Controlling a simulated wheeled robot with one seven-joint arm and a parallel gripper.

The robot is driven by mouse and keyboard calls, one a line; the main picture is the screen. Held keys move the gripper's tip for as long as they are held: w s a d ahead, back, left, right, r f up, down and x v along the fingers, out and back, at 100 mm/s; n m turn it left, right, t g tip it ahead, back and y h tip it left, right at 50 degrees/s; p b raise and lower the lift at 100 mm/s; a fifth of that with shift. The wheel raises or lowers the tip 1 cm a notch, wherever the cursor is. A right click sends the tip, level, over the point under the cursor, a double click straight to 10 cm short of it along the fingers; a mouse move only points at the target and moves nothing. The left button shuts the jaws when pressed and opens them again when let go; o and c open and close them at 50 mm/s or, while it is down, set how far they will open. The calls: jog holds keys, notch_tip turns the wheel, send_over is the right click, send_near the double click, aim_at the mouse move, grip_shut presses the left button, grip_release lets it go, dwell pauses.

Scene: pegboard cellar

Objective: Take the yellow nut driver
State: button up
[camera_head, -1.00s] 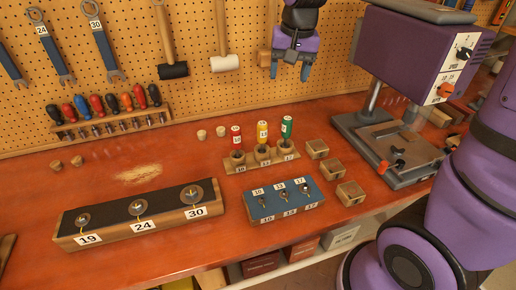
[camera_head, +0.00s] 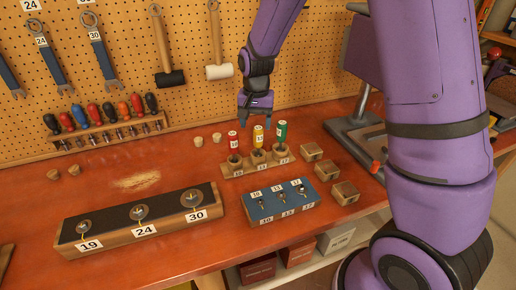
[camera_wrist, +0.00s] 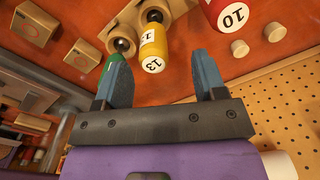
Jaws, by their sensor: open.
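The yellow nut driver (camera_head: 258,137) stands upright in the middle hole of a small wooden stand (camera_head: 239,171), between a red nut driver (camera_head: 233,142) and a green nut driver (camera_head: 281,131). In the wrist view the yellow driver (camera_wrist: 153,46), with 13 on its end, lies ahead of my gripper, roughly between the directions of the two fingers. The green driver (camera_wrist: 110,75) is partly hidden behind the left finger. My gripper (camera_head: 256,104) is open and empty, above and behind the yellow driver; its blue fingers (camera_wrist: 165,82) show in the wrist view, apart from the yellow handle.
A blue tray (camera_head: 278,207) with small pieces lies in front of the stand, and several wooden blocks (camera_head: 312,151) stand to its right. A long board numbered 19, 24, 30 (camera_head: 143,230) lies to the left. The pegboard (camera_head: 120,70) rises behind.

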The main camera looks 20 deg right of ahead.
aim_at(258, 128)
jog(key=shift+s+d+f, duration=0.1)
jog(key=shift+d+f, duration=0.1)
jog(key=shift+f, duration=1.15)
jog(key=shift+d+f, duration=0.15)
jog(key=shift+f, duration=1.2)
grip_shut()
jog(key=shift+r, duration=0.1)
notch_tip(258, 128, up, 10)
jog(key=shift+f, duration=0.1)
jog(key=c, duration=0.6)
grip_release()
grip_shut()
